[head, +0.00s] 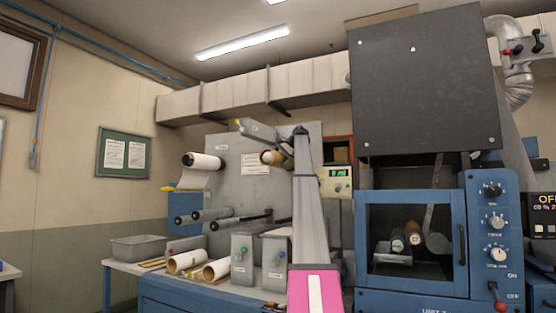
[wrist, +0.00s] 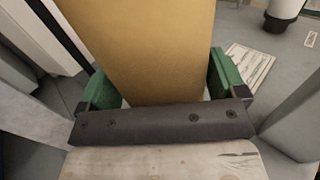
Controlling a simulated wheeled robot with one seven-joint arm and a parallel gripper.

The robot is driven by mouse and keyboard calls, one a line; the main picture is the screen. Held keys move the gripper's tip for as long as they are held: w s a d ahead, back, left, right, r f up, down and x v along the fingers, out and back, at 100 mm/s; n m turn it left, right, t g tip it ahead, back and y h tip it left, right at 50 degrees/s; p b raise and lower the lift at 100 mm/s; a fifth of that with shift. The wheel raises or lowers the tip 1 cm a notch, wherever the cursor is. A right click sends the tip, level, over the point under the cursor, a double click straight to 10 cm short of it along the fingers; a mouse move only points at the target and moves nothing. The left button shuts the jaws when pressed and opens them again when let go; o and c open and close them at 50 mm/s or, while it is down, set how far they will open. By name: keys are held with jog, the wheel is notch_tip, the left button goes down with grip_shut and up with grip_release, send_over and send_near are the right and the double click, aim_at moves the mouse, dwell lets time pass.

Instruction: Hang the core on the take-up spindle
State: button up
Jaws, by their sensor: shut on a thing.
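The tan core (wrist: 150,45) fills the middle of the wrist view, between the two green finger pads of my gripper (wrist: 166,82). My gripper is shut on it. In the head view the core (head: 270,157) shows as a small tan cylinder in front of the grey machine panel (head: 238,185). My gripper (head: 286,150) is beside it at the upper end of my raised arm. I cannot tell whether the core touches a spindle.
A white web roll (head: 204,162) sits on the panel left of the core. Dark-ended rollers (head: 205,215) project below. White rolls (head: 186,261) and a grey bin (head: 139,248) are on the bench. A blue windowed cabinet (head: 462,220) stands close on the right.

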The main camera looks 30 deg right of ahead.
jog(key=shift+w+d, duration=0.65)
jog(key=shift+d, duration=0.15)
jog(key=shift+w+d, duration=0.6)
jog(key=shift+d, duration=0.2)
jog(key=shift+f, duration=0.2)
jog(key=o, duration=0.7)
jog(key=shift+o, duration=0.2)
jog(key=shift+d, duration=0.1)
